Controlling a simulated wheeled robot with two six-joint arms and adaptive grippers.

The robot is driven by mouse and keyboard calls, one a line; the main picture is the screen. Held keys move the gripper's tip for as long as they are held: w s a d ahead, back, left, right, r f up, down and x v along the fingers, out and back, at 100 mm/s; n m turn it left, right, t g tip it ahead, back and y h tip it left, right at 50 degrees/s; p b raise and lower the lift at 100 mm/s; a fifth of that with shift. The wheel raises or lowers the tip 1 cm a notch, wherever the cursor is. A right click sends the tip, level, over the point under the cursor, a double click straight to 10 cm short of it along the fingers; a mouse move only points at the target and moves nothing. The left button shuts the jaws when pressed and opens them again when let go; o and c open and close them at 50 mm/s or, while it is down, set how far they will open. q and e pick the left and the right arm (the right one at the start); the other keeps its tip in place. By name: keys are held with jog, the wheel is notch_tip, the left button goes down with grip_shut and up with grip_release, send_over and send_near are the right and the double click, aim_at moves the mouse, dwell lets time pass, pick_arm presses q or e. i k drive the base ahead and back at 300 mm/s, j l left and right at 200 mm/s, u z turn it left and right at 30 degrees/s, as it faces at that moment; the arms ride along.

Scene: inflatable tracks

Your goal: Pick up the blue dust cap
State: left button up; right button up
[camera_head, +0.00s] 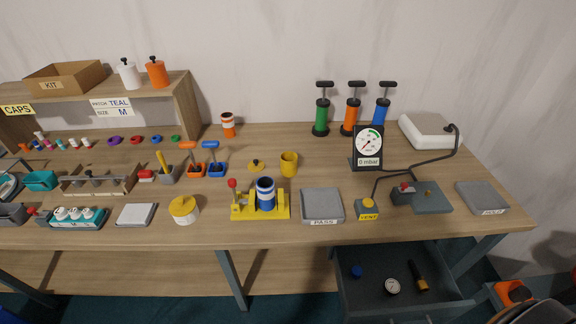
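Two small blue pieces could be the blue dust cap, and I cannot tell which it is. One blue piece (357,271) lies on the left side of the open drawer under the table. The other blue piece (157,138) lies at the back of the tabletop, in a row with purple, red and green ones. Nothing holds either piece. Neither of my grippers can be made out in the head view.
The open drawer (405,309) also holds a small gauge (392,287) and a black-and-yellow tool (418,275). Above it on the table are the PASS tray (321,205) and VENT block (368,208). An orange-and-black object (514,292) stands at lower right.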

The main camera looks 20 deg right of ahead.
aim_at(356, 271)
jog(key=z, duration=1.4)
